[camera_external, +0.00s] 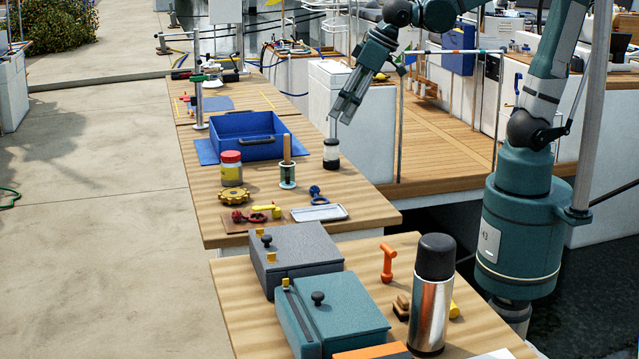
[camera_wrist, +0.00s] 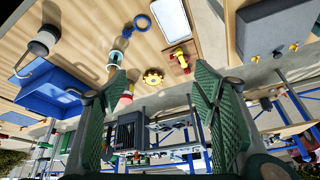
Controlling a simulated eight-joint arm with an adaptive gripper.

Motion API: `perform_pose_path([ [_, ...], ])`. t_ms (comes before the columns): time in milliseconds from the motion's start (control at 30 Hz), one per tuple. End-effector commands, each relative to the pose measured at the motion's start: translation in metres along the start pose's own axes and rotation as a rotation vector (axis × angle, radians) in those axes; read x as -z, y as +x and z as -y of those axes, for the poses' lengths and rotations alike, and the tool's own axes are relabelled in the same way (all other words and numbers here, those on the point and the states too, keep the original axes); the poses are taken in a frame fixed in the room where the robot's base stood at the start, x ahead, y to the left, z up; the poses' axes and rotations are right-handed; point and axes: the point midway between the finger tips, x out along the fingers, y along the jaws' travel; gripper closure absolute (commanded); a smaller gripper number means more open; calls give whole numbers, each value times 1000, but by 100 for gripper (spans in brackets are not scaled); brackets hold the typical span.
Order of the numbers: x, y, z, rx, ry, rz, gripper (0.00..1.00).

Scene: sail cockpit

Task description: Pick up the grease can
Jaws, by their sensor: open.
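A yellow can with a red lid (camera_external: 231,168) stands upright on the wooden bench, in front of the blue bin; it looks most like the grease can, but no label is legible. In the wrist view it is partly hidden near the left finger (camera_wrist: 127,98). A green and white pot with a wooden handle (camera_external: 287,174) and a black and white cylinder with a thin rod (camera_external: 331,154) stand to its right. My gripper (camera_external: 342,112) is open and empty, above the bench near the black and white cylinder. Its spread fingers also show in the wrist view (camera_wrist: 160,85).
A blue bin (camera_external: 240,136) sits behind the cans. A yellow gear (camera_external: 233,197), a red shackle (camera_external: 249,217), a blue shackle (camera_external: 318,195) and a pale tray (camera_external: 319,212) lie in front. Grey and teal boxes and a tall flask (camera_external: 431,300) stand on the nearer bench.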

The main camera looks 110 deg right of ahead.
Motion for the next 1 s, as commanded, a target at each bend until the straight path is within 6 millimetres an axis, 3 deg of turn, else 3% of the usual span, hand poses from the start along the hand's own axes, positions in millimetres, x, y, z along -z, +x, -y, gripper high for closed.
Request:
perform_pose_path([
  [467,78,41,-12,-94,197,37,41],
  [1000,151,107,-36,-209,423,60,41],
])
